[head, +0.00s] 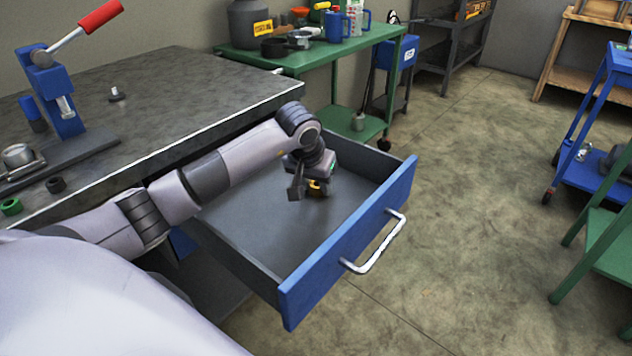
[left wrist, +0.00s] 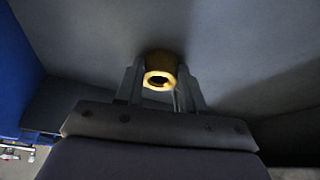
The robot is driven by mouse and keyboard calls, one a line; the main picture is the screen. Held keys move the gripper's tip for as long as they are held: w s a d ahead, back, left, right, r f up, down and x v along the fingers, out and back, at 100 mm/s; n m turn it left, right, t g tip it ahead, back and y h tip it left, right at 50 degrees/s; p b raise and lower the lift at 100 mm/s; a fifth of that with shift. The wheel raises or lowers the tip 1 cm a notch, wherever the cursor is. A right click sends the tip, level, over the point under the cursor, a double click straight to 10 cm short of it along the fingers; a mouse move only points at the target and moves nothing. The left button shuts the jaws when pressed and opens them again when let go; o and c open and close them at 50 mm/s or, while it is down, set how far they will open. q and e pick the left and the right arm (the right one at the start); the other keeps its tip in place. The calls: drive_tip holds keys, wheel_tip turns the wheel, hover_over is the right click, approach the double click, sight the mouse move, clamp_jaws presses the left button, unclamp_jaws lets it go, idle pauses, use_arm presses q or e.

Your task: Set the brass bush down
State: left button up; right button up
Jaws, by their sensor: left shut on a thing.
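The brass bush (head: 315,187) is a small gold-coloured ring at the tips of my left gripper (head: 306,188). In the left wrist view the bush (left wrist: 159,72) sits between the two fingers, its round opening facing the camera. My left gripper is shut on it. In the head view the gripper is down inside the open blue-fronted drawer (head: 350,246), over its grey floor. I cannot tell whether the bush touches the drawer floor. My right gripper is not in view.
The workbench (head: 180,95) carries a press with a red handle (head: 100,16) and several small dark parts. The drawer's metal handle (head: 378,246) faces the open floor. A green table (head: 330,50) stands behind. The drawer looks otherwise empty.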

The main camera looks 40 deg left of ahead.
use_arm(q)
drive_tip(key=o, duration=1.2)
drive_tip(key=shift+r, duration=0.1)
drive_tip(key=shift+r, duration=0.3)
drive_tip(key=p+v, duration=0.2)
drive_tip(key=v, duration=0.9)
drive_tip(key=shift+s+r, duration=0.15)
drive_tip(key=shift+r, duration=0.1)
